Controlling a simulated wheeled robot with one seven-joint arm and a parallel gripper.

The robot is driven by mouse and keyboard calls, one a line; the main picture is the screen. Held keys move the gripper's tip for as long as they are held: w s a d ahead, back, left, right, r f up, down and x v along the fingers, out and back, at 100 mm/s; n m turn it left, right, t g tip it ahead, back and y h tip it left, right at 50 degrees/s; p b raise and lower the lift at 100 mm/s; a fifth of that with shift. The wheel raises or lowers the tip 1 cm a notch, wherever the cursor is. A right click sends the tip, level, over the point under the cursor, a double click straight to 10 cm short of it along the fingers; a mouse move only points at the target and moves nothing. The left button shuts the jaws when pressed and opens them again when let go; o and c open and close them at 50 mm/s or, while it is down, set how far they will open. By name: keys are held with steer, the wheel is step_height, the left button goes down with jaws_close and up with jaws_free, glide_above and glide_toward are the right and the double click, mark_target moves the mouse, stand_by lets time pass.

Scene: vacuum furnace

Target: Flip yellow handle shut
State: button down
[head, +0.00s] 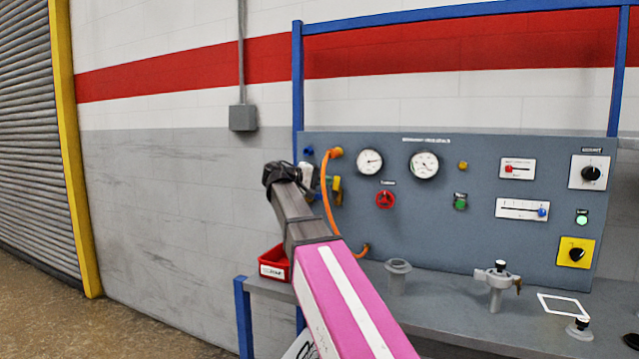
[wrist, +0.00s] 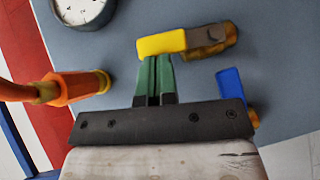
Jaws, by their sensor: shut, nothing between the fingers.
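The yellow handle (wrist: 160,44) sits on a brass valve body (wrist: 212,40) on the grey panel. In the wrist view it lies crosswise right at the fingertips. In the head view the yellow handle (head: 337,184) shows just right of my gripper, partly hidden by it. My gripper (wrist: 154,58) has green fingers pressed together with nothing between them. The tips are at the handle's edge and look to touch it, but contact is not certain. In the head view my gripper (head: 312,178) is at the panel's left edge.
An orange hose (head: 326,200) hangs close by; its orange fitting (wrist: 85,87) is left of the fingers in the wrist view. A blue handle (wrist: 230,84) is to their right. A gauge (head: 369,161) and red valve wheel (head: 385,200) are on the panel. A red bin (head: 273,262) is below.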

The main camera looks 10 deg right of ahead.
mark_target(337, 180)
steer(key=d+m+y, duration=0.1)
steer(key=s+m+y, duration=0.1)
steer(key=shift+s+d+r+y, duration=0.15)
steer(key=shift+d+r+y, duration=0.1)
steer(key=shift+d+y, duration=0.1)
steer(key=shift+s+d, duration=0.2)
steer(key=shift+d, duration=0.2)
stand_by(0.5)
